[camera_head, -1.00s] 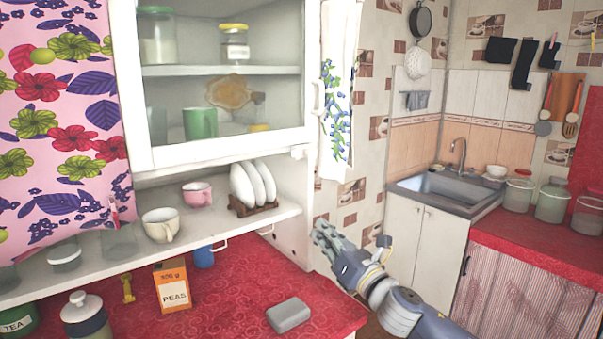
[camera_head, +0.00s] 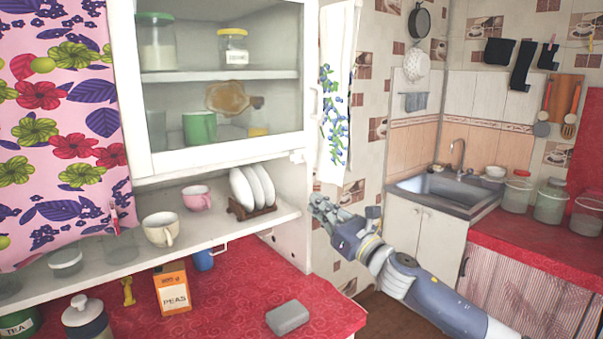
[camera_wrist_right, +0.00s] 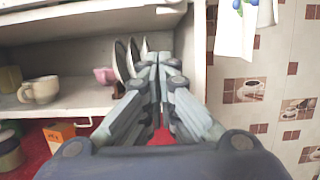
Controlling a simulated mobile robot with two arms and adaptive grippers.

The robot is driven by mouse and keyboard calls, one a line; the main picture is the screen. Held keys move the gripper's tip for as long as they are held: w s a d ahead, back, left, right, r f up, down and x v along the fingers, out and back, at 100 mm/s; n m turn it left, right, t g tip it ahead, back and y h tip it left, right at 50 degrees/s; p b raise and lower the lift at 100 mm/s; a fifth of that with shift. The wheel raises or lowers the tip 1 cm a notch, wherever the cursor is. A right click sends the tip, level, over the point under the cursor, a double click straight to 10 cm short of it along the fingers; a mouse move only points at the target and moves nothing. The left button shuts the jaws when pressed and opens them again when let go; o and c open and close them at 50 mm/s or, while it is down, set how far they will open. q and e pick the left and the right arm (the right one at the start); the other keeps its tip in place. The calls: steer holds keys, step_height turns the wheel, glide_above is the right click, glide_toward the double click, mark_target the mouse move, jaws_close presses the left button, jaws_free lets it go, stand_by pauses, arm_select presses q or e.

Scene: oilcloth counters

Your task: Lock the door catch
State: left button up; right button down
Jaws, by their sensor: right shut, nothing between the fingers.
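The white cupboard's glass door (camera_head: 218,159) is closed against its frame in the head view. A small white door catch (camera_head: 297,156) sits on the frame at the door's lower right corner; its exact turn is too small to tell. My right gripper (camera_head: 317,205) is shut and empty, below and slightly right of the catch, beside the cupboard's side panel. In the right wrist view its fingers (camera_wrist_right: 158,65) are together, pointing at the cupboard, with the white door edge above them. My left gripper is out of view.
Plates in a rack (camera_head: 252,188) and cups (camera_head: 161,229) stand on the open shelf below the door. A floral towel (camera_head: 336,110) hangs right of the cupboard. A peas box (camera_head: 173,289) and a grey block (camera_head: 288,317) are on the red counter (camera_head: 235,300).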

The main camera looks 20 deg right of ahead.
mark_target(303, 158)
steer(key=w+a+r+p, duration=0.2)
steer(key=w+r+p, duration=0.2)
steer(key=w+r, duration=0.1)
steer(key=shift+w+a+r+p, duration=0.15)
steer(key=shift+w+r+p, duration=0.2)
steer(key=shift+w, duration=0.3)
steer(key=shift+w, duration=0.1)
steer(key=shift+s+a+r+m+h+p, duration=0.1)
steer(key=shift+a+r+m+h+p, duration=0.15)
steer(key=shift+m, duration=0.45)
steer(key=shift+s+a+m+h+p, duration=0.15)
steer(key=shift+m+h+p, duration=0.2)
steer(key=shift+m, duration=0.35)
